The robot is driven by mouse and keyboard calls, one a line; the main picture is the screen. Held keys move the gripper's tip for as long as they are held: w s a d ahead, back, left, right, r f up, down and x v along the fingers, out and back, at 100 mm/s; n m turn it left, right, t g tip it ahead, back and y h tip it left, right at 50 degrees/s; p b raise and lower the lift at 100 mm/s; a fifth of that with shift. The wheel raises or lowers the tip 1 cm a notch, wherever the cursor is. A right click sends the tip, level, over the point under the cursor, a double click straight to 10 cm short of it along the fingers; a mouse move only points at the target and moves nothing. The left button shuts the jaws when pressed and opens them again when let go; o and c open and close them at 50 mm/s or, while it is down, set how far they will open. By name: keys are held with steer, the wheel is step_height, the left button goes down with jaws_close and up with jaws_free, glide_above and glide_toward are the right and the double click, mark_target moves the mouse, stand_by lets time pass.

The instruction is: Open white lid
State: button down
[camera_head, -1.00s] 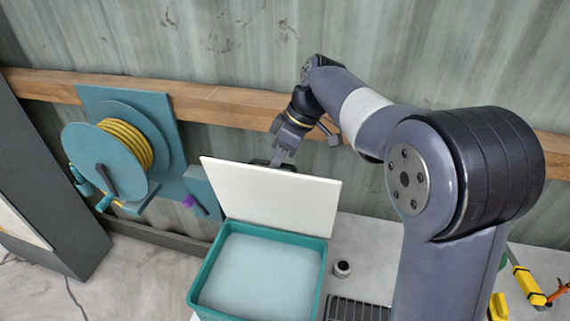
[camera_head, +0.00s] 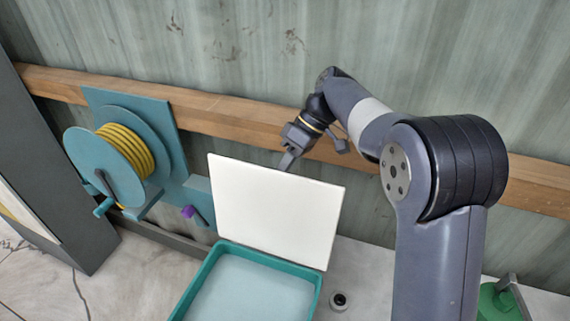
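The white lid (camera_head: 277,212) stands raised, close to upright, at the back edge of a teal bin (camera_head: 203,271). The bin's open top shows a pale, whitish inside. My gripper (camera_head: 288,161) is at the lid's top edge, slightly right of its middle. One finger points down toward or behind that edge. The lid hides part of the fingertips, so I cannot tell whether they touch it or how far apart they are.
A teal hose reel (camera_head: 107,165) with yellow hose is mounted at the left. A wooden rail (camera_head: 225,112) crosses the corrugated wall behind. A small dark ring-shaped part (camera_head: 338,301) lies right of the bin. A green object (camera_head: 497,301) is at the lower right.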

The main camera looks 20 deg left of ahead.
steer(key=shift+s+f, duration=0.1)
steer(key=shift+f, duration=0.2)
steer(key=c, duration=1.7)
jaws_free()
steer(key=shift+o, duration=1.1)
steer(key=shift+r, duration=0.2)
steer(key=v, duration=1)
steer(key=shift+w+r+b, duration=0.2)
steer(key=shift+r+b, duration=0.15)
steer(key=shift+b, duration=0.1)
steer(key=shift+d, duration=0.1)
steer(key=shift+p+x, duration=0.5)
steer(key=shift+x, duration=4.85)
